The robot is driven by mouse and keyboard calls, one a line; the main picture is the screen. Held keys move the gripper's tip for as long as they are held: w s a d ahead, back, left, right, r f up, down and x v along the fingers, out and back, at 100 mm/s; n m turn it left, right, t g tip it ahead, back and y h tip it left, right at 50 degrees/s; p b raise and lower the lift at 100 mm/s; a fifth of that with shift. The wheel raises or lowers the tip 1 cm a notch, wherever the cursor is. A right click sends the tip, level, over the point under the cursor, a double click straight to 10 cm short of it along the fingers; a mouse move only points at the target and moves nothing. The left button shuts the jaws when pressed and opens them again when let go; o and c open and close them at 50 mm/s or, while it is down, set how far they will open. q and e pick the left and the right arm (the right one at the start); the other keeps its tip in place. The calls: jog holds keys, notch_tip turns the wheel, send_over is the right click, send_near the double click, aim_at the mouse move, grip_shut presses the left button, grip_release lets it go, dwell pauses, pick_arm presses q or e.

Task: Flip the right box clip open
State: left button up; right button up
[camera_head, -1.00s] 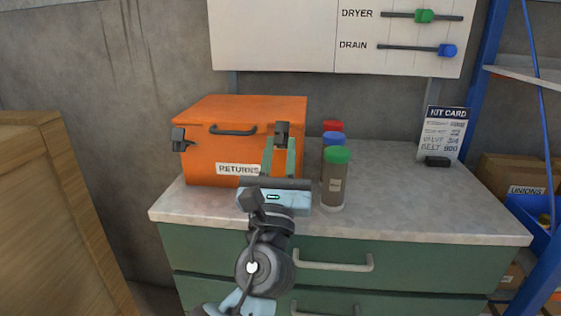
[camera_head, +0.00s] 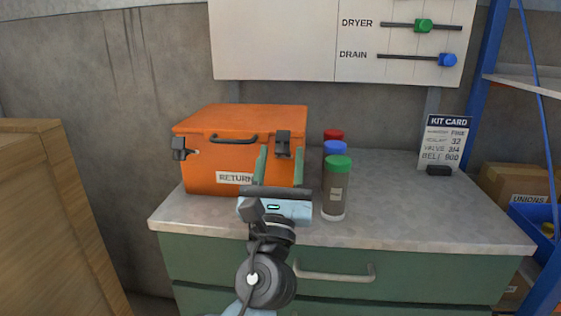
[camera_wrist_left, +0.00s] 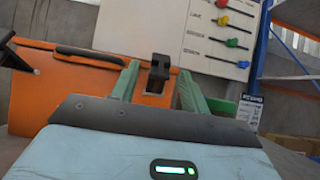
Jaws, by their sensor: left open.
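The orange box (camera_head: 225,158) stands at the left on the grey counter. Its dark right clip (camera_head: 283,143) sits at the front top edge; its exact lever angle is unclear. The left clip (camera_head: 179,148) shows at the box's other front corner. My left gripper (camera_head: 281,152) is open in front of the box, its green fingers on either side of the right clip's line. In the left wrist view, the right clip (camera_wrist_left: 158,72) shows between the fingertips, with no clear contact. My right gripper is out of view.
Bottles with red, blue and green caps (camera_head: 338,163) stand close to the right of the box and gripper. A kit card (camera_head: 446,143) stands farther right on the counter (camera_head: 410,205). The counter's right side is mostly clear. A wooden crate (camera_head: 50,210) is at left.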

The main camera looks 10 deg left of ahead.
pick_arm(q)
jog(key=v, duration=0.7)
jog(key=shift+s+f+b, duration=0.2)
jog(key=shift+s+b, duration=0.15)
jog(key=shift+b, duration=0.1)
